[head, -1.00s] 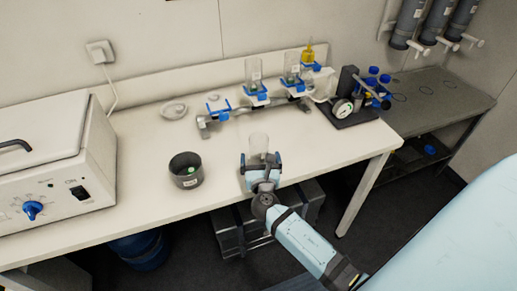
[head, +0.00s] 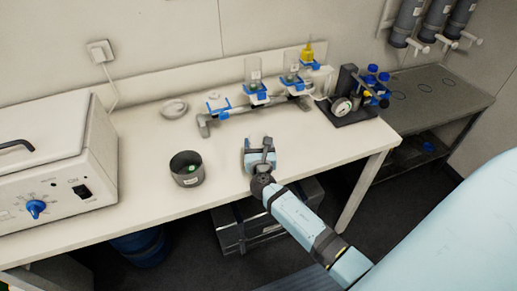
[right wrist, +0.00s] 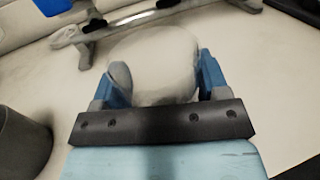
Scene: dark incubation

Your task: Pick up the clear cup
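My right gripper (head: 259,146) is low over the front of the white table, to the right of a dark pot. In the right wrist view its two blue fingers (right wrist: 164,85) stand apart. A pale, blurred rounded shape (right wrist: 158,55) lies between and beyond them, where the clear cup was. I cannot make out its rim, whether it is upright, or whether the fingers touch it. No clear cup shows plainly at the gripper in the head view. Two clear vessels, on the left (head: 252,68) and right (head: 291,62), stand in blue holders behind. My left gripper is out of view.
The dark pot (head: 186,170) stands left of the gripper. A grey rack base (head: 204,127) lies behind it, with a gauge device (head: 342,106) to the right. A white box with a blue knob (head: 36,209) fills the left. The table's front edge is close.

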